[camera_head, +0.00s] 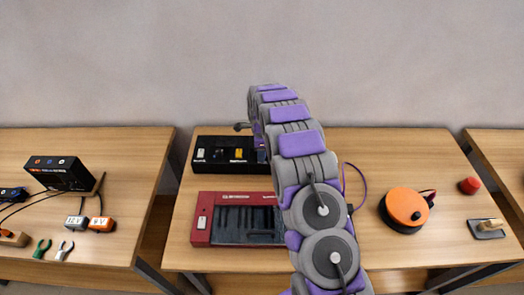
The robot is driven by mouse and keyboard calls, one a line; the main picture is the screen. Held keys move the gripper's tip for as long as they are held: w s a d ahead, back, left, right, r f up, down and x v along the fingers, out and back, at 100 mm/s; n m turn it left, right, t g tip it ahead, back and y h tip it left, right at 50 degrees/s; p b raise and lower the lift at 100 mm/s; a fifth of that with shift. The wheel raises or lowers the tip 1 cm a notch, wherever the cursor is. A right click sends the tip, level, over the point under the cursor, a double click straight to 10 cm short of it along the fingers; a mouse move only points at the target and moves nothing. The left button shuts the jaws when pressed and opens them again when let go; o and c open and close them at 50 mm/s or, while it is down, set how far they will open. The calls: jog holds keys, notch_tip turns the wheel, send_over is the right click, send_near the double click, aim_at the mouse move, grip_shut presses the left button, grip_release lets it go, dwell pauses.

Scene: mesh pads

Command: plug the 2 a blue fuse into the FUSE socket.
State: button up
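My arm rises through the middle of the view and bends over away from me. Its far end drops behind its own links near the black device, so my gripper's fingers are hidden. I cannot make out a blue 2 A fuse or a socket marked FUSE. A black device (213,155) lies at the back of the middle table, with a white switch-like part on its left and a yellow part (239,153) near its right. The arm covers its right end. A red case (203,228) with a dark recessed panel lies in front of it, its lettering too small to read.
On the middle table's right are an orange-topped round object (405,206), a red knob-like piece (469,185) and a small dark plate (486,231). A purple cable runs beside my arm.

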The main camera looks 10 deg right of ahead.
jog(key=o, duration=0.3)
jog(key=shift+r, duration=0.1)
jog(key=shift+r, duration=0.25)
notch_tip(320, 180, up, 17)
jog(key=p, duration=0.2)
jog(key=shift+f, duration=0.15)
jog(key=shift+a, duration=0.1)
jog(key=shift+s, duration=0.1)
